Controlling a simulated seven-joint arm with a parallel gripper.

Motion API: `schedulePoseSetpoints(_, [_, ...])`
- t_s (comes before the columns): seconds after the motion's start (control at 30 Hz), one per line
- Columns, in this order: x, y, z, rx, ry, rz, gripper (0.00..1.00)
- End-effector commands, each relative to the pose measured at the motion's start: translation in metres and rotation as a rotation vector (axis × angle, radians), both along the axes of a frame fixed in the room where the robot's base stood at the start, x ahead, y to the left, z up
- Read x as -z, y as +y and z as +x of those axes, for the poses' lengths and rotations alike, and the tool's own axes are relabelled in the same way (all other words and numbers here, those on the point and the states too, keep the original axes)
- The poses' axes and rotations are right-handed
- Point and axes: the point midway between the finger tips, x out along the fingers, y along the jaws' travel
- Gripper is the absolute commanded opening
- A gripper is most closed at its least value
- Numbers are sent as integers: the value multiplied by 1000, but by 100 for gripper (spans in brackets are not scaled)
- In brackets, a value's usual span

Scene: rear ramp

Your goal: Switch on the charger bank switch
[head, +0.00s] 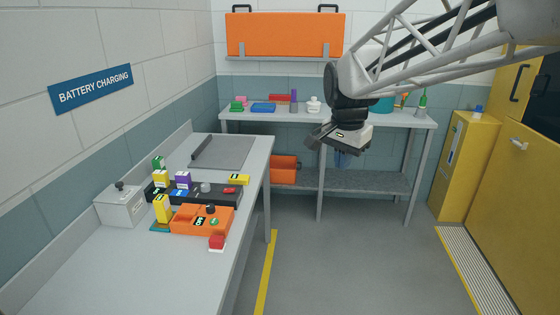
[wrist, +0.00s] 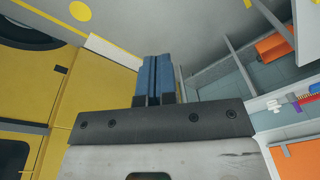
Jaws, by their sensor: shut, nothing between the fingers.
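The black charger bank (head: 213,197) lies on the left bench. Yellow, purple and green blocks stand at its left part. A round grey knob (head: 206,188) and a small red switch-like part (head: 229,190) are on its right part. Whether the red part is on or off is too small to tell. My gripper (head: 314,140) hangs in the air in front of the back shelf, well to the right of the bank and apart from it. In the wrist view its blue fingertips (wrist: 153,75) are together and empty. The charger bank is not in the wrist view.
An orange unit (head: 190,222) with a black knob and green button sits in front of the bank. A grey box with a dark knob (head: 121,207) stands to its left. The back shelf (head: 390,119) holds several items.

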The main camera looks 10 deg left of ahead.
Motion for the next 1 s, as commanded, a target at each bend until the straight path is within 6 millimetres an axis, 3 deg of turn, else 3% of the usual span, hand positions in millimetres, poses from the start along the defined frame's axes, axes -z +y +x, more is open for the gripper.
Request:
schedulePoseSetpoints(0.47, [4,61,84,186,26,6,0])
schedulePoseSetpoints(1.0, [26,142,168,400,48,4,0])
